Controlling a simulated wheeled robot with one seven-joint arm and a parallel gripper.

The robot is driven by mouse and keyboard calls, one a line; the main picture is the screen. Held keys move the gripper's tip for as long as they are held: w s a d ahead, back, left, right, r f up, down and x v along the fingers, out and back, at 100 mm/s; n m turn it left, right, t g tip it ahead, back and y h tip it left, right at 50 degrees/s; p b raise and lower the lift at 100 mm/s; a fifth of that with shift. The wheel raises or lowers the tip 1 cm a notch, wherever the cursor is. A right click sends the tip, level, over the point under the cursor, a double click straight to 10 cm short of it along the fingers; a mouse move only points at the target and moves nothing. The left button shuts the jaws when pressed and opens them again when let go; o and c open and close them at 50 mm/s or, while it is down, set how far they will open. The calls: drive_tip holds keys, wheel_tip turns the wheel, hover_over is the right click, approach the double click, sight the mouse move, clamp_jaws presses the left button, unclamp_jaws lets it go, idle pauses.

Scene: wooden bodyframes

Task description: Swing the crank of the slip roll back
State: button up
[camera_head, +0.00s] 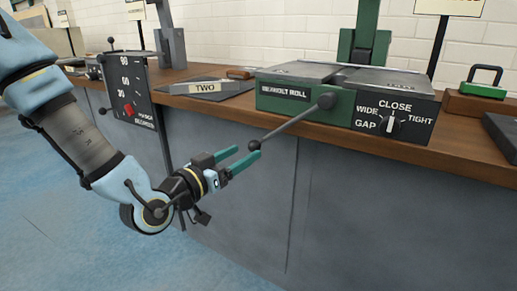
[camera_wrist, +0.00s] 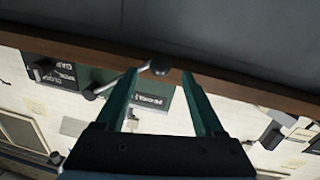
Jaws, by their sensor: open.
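The slip roll (camera_head: 277,101) is a green and black machine labelled "Beanholt Roll" on the bench. Its crank (camera_head: 290,127) is a grey rod running from a round hub on the green front, down and left, to a dark ball knob (camera_head: 254,145). My gripper (camera_head: 244,158) has green fingers, open, close to the knob in the head view. In the wrist view the knob (camera_wrist: 160,66) shows ahead of and between the open fingertips (camera_wrist: 160,72), with the rod going off left. I cannot tell whether a finger touches it.
A gap dial (camera_head: 390,124) sits on the roll's black right panel. A black gauge panel (camera_head: 130,90) stands further left. The wooden bench edge (camera_head: 460,170) runs behind my gripper; the floor in front is clear.

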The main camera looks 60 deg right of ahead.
sight(262, 139)
drive_tip(key=d, duration=0.8)
drive_tip(key=shift+s+d, duration=0.25)
drive_tip(key=shift+s, duration=0.15)
drive_tip(key=shift+c, duration=0.3)
clamp_jaws()
idle(0.6)
